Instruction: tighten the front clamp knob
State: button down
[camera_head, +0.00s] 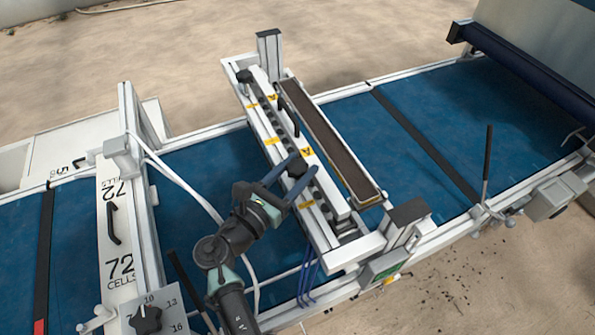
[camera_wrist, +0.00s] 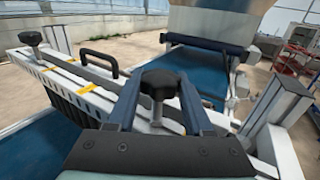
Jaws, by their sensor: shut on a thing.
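The front clamp knob (camera_head: 296,168) is black and lobed. It sits on the near end of the white seeder bar (camera_head: 272,141), and in the wrist view the knob (camera_wrist: 160,84) stands upright on its stem. My gripper (camera_head: 304,167) reaches over the bar from the lower left, with one blue-grey finger on each side of the knob. My gripper (camera_wrist: 159,90) is shut on the knob. A second black knob (camera_head: 244,76) is at the bar's far end and also shows in the wrist view (camera_wrist: 31,38).
A black handle (camera_head: 287,110) rises from the bar beside a long dark trough (camera_head: 325,138). A white post with a dark cap (camera_head: 407,213) stands right of my gripper. Blue belt (camera_head: 190,170) lies left of it, crossed by a white hose (camera_head: 180,178).

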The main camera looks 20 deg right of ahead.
jog(key=m+g+h+b, duration=0.1)
jog(key=g+b, duration=0.1)
jog(key=m+g+h+b, duration=0.1)
jog(key=m+g, duration=0.1)
jog(key=shift+w+a+f+g+b, duration=0.1)
jog(key=shift+f+g+b, duration=0.1)
jog(key=shift+g+b, duration=0.2)
jog(key=m+g+b, duration=0.2)
jog(key=g+b, duration=0.1)
jog(key=shift+r+m+h, duration=0.1)
jog(key=shift+m+h, duration=0.2)
jog(key=shift+r+g, duration=0.1)
jog(key=shift+g, duration=0.4)
jog(key=shift+c, duration=1.5)
grip_release()
jog(key=a+b, duration=0.2)
jog(key=a, duration=0.5)
jog(key=shift+s+a, duration=0.15)
jog(key=shift+s, duration=0.05)
